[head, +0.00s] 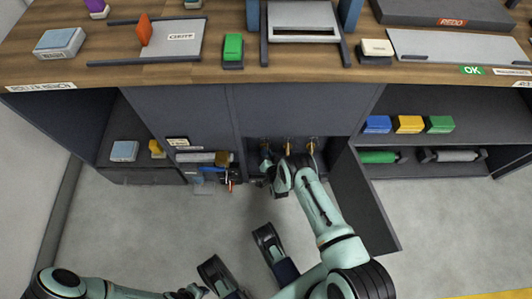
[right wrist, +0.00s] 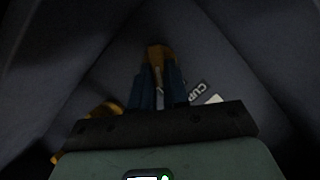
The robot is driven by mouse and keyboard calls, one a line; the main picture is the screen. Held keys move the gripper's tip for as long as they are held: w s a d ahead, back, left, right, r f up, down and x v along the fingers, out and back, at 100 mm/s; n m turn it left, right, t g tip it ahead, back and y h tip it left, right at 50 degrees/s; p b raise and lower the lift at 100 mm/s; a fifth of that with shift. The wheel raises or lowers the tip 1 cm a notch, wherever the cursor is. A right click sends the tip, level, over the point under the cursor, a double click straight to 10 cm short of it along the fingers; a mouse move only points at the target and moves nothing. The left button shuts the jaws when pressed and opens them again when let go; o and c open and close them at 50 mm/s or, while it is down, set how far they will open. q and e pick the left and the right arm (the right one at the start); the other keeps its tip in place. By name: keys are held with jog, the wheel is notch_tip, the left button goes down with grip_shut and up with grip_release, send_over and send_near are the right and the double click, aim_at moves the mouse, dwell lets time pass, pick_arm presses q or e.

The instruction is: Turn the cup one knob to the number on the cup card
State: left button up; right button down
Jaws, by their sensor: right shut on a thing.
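Three brass-coloured knobs sit in a row inside the open middle bay: the left knob (head: 264,147), the middle knob (head: 288,147) and the right knob (head: 312,142). My right gripper (head: 267,163) reaches into the bay at the left knob. In the right wrist view its blue fingers are shut on a brown-yellow knob (right wrist: 158,53). A label starting "CUP" (right wrist: 200,91) shows beside the fingers, partly hidden; no number is readable. I cannot make out the knob numbers. My left arm is low at the left; its jaws cannot be judged.
An open dark door (head: 364,200) stands right of the bay, close to my right forearm. A cluttered rack (head: 203,158) is at the left. The wooden counter (head: 270,75) runs above. Blue, yellow and green blocks (head: 408,125) sit on the right shelf.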

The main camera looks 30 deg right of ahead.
pick_arm(q)
jog(key=shift+s+f, duration=0.2)
jog(key=shift+s, duration=0.15)
pick_arm(e)
jog(key=shift+d+f+m+t, duration=0.15)
jog(key=shift+m+t, duration=0.15)
jog(key=shift+m, duration=0.3)
pick_arm(q)
jog(key=shift+s, duration=0.1)
pick_arm(e)
jog(key=shift+y, duration=0.3)
jog(key=c, duration=1.1)
grip_release()
jog(key=shift+s, duration=0.1)
pick_arm(q)
jog(key=w+d+r+t+p, duration=0.1)
jog(key=w+r+t+p, duration=0.2)
jog(key=w+r+p, duration=0.2)
jog(key=w+r, duration=0.3)
jog(key=w, duration=0.2)
jog(key=shift+d+r+m, duration=0.15)
jog(key=shift+d+m, duration=0.05)
jog(key=shift+m, duration=0.1)
pick_arm(e)
jog(key=v, duration=1.3)
jog(key=shift+s, duration=0.2)
